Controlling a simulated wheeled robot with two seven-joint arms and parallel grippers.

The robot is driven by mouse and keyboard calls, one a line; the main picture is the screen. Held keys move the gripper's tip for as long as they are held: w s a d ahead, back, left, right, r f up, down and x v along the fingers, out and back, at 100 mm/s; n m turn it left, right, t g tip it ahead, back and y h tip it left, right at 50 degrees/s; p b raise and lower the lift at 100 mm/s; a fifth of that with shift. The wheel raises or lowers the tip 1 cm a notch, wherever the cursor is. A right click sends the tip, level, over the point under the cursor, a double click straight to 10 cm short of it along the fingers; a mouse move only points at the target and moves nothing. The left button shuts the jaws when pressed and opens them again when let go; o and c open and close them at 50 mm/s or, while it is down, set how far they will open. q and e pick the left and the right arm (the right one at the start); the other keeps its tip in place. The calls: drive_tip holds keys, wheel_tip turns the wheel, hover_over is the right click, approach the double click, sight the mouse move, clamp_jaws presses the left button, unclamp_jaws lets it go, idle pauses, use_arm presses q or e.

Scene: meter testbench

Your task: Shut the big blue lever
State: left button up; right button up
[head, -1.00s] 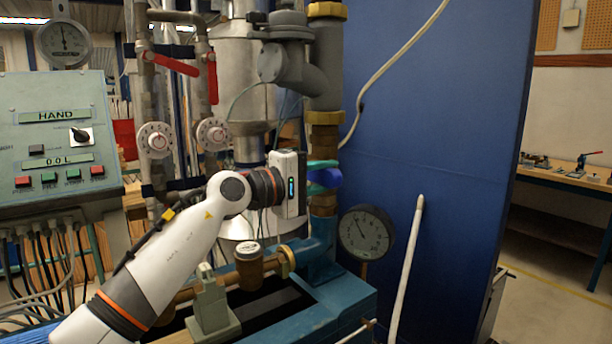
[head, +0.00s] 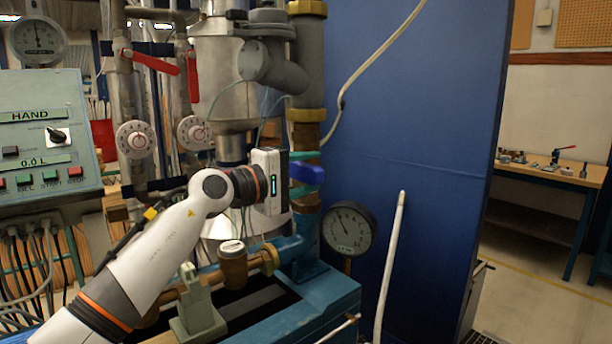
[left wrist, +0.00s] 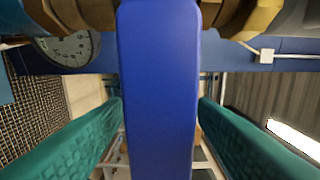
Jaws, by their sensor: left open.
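The big blue lever (head: 308,172) sits on the vertical pipe in the head view, just right of my left gripper (head: 300,166). In the left wrist view the lever (left wrist: 158,95) fills the middle of the picture, running top to bottom. My right gripper is not in view.
Brass fittings (head: 308,115) and grey pipework stand above the lever. A round gauge (head: 348,229) is to the lower right, before a blue panel (head: 420,120). Red-handled valves (head: 155,62) and a control box (head: 45,135) are at left.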

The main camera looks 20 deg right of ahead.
use_arm(q)
wheel_tip(320, 180, up, 9)
drive_tip(key=shift+f+p, duration=0.1)
drive_tip(key=shift+p, duration=0.2)
drive_tip(key=shift+r, duration=0.55)
